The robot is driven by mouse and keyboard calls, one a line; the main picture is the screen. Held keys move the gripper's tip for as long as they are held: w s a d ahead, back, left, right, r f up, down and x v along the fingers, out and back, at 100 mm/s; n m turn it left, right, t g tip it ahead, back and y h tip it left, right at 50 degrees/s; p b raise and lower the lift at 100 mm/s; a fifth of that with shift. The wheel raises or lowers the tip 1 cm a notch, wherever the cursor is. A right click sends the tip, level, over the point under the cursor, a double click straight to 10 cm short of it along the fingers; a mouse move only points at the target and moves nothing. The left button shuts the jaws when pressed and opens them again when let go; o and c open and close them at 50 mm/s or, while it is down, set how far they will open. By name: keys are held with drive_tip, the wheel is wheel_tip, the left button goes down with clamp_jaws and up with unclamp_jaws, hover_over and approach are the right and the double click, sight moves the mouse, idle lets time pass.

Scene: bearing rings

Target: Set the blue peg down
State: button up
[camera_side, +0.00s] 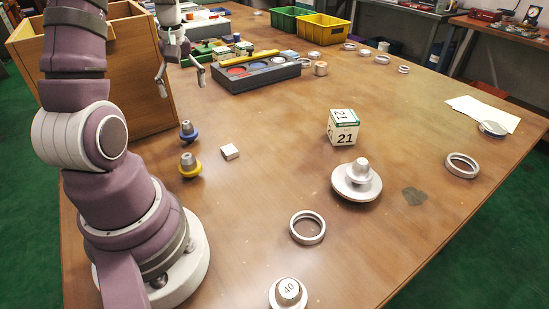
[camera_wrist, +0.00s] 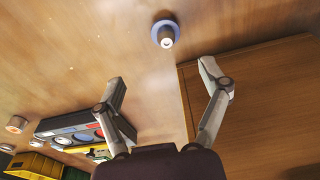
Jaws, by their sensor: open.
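The blue peg (camera_side: 188,131) stands upright on the wooden table, a grey knob with a blue collar. It also shows in the wrist view (camera_wrist: 165,35), beyond my fingertips and near the top edge. My gripper (camera_side: 182,87) is open and empty, its fingers spread wide above the table. In the side view it hangs behind the blue peg, clear of it. In the wrist view my gripper (camera_wrist: 162,73) has nothing between its fingers.
A yellow-collared peg (camera_side: 190,166) and a small white block (camera_side: 229,152) stand close to the blue peg. A wooden box (camera_side: 150,95) is on the left. A dark tray with coloured discs (camera_side: 225,83) lies farther back. Table around the blue peg is partly clear.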

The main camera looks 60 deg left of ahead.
drive_tip(key=w+d+r+m+t, duration=0.2)
drive_tip(key=w+d+r+m, duration=0.25)
drive_tip(key=d, duration=0.35)
drive_tip(key=s+d+r+m+t+h, duration=0.1)
drive_tip(key=s+d+m, duration=0.1)
drive_tip(key=d+m, duration=0.4)
drive_tip(key=s+d+r+m+t, duration=0.1)
drive_tip(key=s+d+m+t, duration=0.1)
drive_tip(key=d+m, duration=0.5)
drive_tip(key=d, duration=0.4)
drive_tip(key=shift+s+r+h, duration=0.3)
drive_tip(key=shift+h, duration=0.1)
